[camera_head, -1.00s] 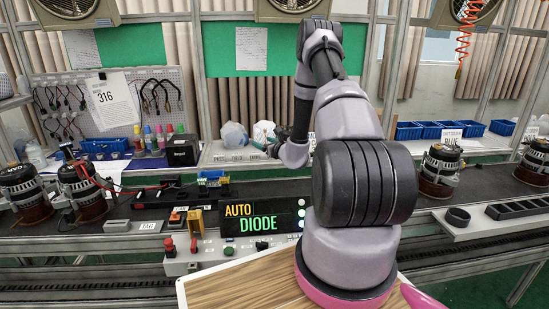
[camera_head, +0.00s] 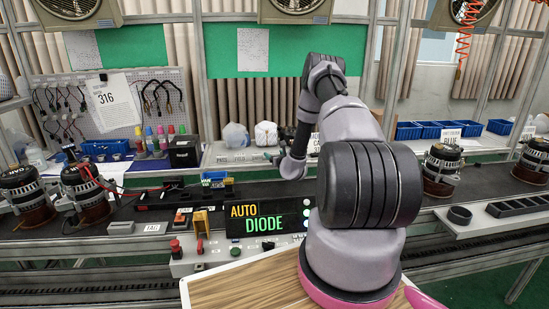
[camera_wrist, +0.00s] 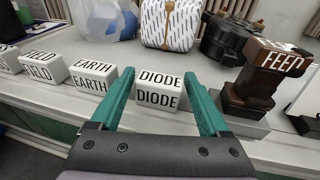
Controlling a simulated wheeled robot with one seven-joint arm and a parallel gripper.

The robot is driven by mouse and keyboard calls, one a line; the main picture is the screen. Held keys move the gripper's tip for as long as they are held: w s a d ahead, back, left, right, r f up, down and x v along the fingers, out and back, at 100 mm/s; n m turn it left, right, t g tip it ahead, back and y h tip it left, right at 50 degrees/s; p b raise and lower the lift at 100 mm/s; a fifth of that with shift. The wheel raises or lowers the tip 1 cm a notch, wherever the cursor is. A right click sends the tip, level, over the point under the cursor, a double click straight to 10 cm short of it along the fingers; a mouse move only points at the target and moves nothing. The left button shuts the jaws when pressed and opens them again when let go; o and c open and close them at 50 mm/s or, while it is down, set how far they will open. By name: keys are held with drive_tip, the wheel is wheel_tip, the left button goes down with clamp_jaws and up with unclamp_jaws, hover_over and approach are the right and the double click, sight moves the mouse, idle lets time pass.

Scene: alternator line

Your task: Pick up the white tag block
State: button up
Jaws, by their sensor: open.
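A white block lettered DIODE (camera_wrist: 158,90) stands on the pale shelf in the wrist view, between and just beyond the green fingers of my gripper (camera_wrist: 160,84). The fingers are open, one on each side; I cannot tell whether either touches it. White blocks lettered EARTH (camera_wrist: 88,82) and FIELD (camera_wrist: 42,70) stand to its left. In the head view my gripper is small and partly hidden by my arm, at the back shelf. A white piece marked TAG (camera_head: 156,228) lies on the dark bench there.
A brown FEED block (camera_wrist: 262,72) stands on a dark stand to the right of the gripper. A white patterned bag (camera_wrist: 172,24) and a clear bag (camera_wrist: 103,18) sit behind the blocks. The lit panel (camera_head: 265,219) reads AUTO DIODE.

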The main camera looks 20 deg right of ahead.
drive_tip(key=shift+c, duration=0.3)
drive_tip(key=c, duration=1)
drive_tip(key=shift+r, duration=0.1)
